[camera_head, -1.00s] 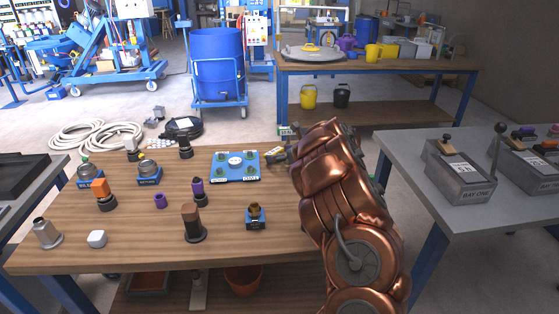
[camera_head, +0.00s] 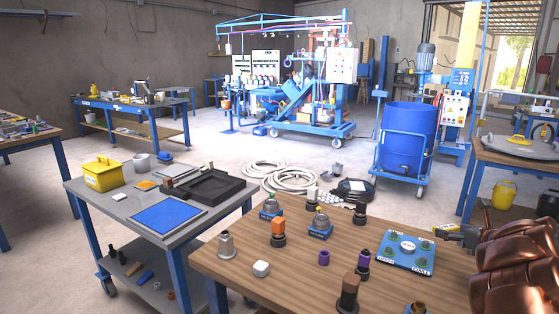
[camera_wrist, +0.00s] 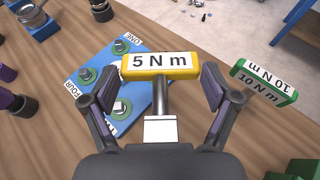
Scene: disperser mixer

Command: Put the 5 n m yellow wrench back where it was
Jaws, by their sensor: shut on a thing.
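The yellow 5 N m wrench (camera_wrist: 160,66) is held in my gripper (camera_wrist: 162,88), its label facing the wrist camera and its grey shaft running back between the fingers. In the head view the yellow wrench (camera_head: 447,228) is small at the tip of my gripper (camera_head: 462,236), just right of the blue board. The blue board (camera_head: 405,252) lies on the wooden table and carries several green-ringed bolts; in the wrist view the wrench partly covers the board (camera_wrist: 148,100). A green 10 N m wrench (camera_wrist: 264,84) is right of my gripper in the wrist view.
A grey cart (camera_head: 90,200) at left holds a blue mat (camera_head: 168,215), a yellow box (camera_head: 102,174) and a black tray (camera_head: 205,187).

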